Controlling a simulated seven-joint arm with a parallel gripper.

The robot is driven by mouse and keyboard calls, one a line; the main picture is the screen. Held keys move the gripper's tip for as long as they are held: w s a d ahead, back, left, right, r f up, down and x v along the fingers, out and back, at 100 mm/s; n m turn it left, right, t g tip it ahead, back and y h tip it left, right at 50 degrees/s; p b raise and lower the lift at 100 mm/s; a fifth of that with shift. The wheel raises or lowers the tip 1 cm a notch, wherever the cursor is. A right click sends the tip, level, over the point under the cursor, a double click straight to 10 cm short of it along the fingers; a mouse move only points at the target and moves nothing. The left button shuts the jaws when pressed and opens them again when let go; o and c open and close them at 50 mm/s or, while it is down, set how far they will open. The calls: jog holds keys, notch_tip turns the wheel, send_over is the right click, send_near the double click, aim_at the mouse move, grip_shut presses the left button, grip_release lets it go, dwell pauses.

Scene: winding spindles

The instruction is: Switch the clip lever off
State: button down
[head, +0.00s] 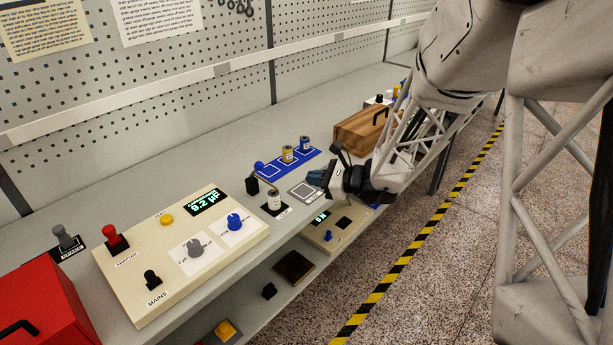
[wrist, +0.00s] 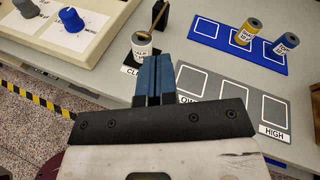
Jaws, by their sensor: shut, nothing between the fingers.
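In the wrist view, the black block (wrist: 160,15) is at the top, with a tan arm (wrist: 146,30) reaching over a labelled can (wrist: 142,46). The can (head: 274,200) stands upright on a black plate whose label, starting "CL" (wrist: 131,70), is partly hidden by my fingers. My gripper (head: 316,178) is shut and empty, right of the block; its blue fingers (wrist: 153,62) appear just in front of the can.
A blue tray (head: 270,170) behind holds yellow and blue cans. A grey tray (wrist: 220,85) with marked squares lies beside my fingers. A cream control panel (head: 140,290) with knobs and a display stands left. A wooden box (head: 358,134) stands right, and a red box (head: 45,310) at far left.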

jog(key=w+a, duration=0.4)
jog(key=a, duration=0.7)
jog(key=shift+w+a, duration=0.25)
jog(key=shift+w, duration=0.1)
jog(key=shift+w+a+r+g+h, duration=0.25)
jog(key=shift+r+g+h, duration=0.15)
jog(key=shift+r+h, duration=0.1)
dwell(0.8)
jog(key=w+a+r+m+g+h, duration=0.2)
jog(key=w+a+g+h, duration=0.5)
jog(key=w+a+h, duration=0.1)
jog(key=shift+r+m+g+h, duration=0.35)
jog(key=shift+m+g+h, duration=0.05)
jog(key=shift+h, duration=0.3)
dwell(0.9)
jog(key=shift+w+a, duration=0.1)
